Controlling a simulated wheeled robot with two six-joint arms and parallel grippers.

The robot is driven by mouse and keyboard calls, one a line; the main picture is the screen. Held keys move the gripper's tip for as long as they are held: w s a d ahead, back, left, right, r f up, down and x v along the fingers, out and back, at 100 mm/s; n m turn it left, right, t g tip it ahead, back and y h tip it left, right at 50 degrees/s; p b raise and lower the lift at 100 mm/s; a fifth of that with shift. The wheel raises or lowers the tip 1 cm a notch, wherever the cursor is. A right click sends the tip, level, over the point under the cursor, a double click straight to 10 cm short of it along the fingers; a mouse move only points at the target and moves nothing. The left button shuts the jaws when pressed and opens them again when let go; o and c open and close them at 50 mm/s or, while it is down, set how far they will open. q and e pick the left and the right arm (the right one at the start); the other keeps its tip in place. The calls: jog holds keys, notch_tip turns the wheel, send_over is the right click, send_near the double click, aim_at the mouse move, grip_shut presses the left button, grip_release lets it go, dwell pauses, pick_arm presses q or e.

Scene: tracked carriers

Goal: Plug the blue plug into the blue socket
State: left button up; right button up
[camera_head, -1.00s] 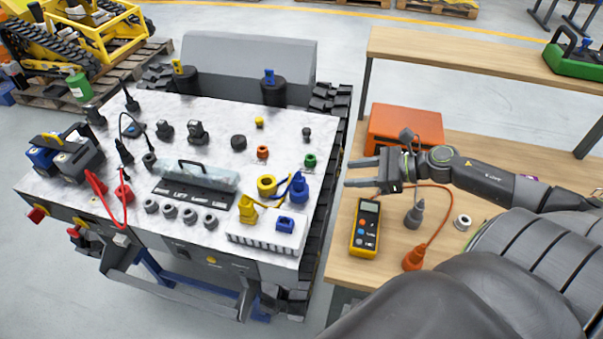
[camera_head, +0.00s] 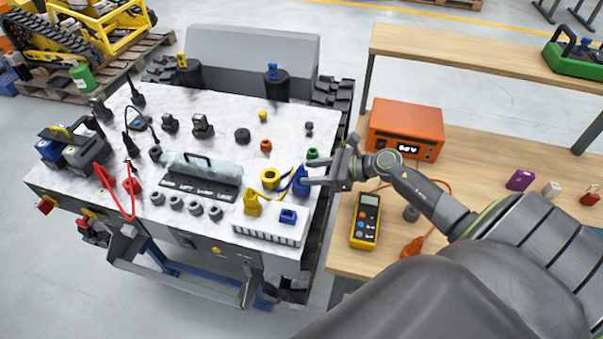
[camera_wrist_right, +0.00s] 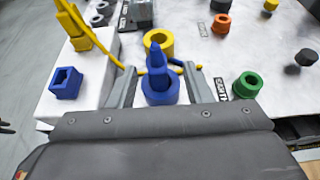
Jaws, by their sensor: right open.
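The blue plug (camera_head: 300,178) stands upright at the right side of the marbled top, with a thin lead running from it. In the right wrist view the blue plug (camera_wrist_right: 156,68) rises from a round blue holder (camera_wrist_right: 160,95). My right gripper (camera_head: 311,174) is open at the plug. In the right wrist view the right gripper (camera_wrist_right: 160,82) has one finger on each side of the plug and holder, apart from them. The blue socket (camera_head: 288,216) is a square block with a dark opening on the white strip; it also shows in the wrist view (camera_wrist_right: 66,84). My left gripper is out of view.
A yellow plug (camera_head: 252,203) stands on the white strip (camera_head: 265,232) close to the blue socket. A yellow ring (camera_head: 270,178) and a green ring (camera_wrist_right: 247,84) are near the gripper. A multimeter (camera_head: 366,218) and an orange box (camera_head: 407,125) sit on the right bench.

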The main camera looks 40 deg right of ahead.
aim_at(307, 173)
jog(key=shift+w+a, duration=0.25)
jog(key=p+x, duration=0.2)
jog(key=x, duration=0.2)
jog(key=shift+f, duration=0.1)
jog(key=shift+w+a+f, duration=0.2)
jog(key=shift+a, duration=0.05)
grip_shut()
notch_tip(307, 173, up, 10)
dwell(0.5)
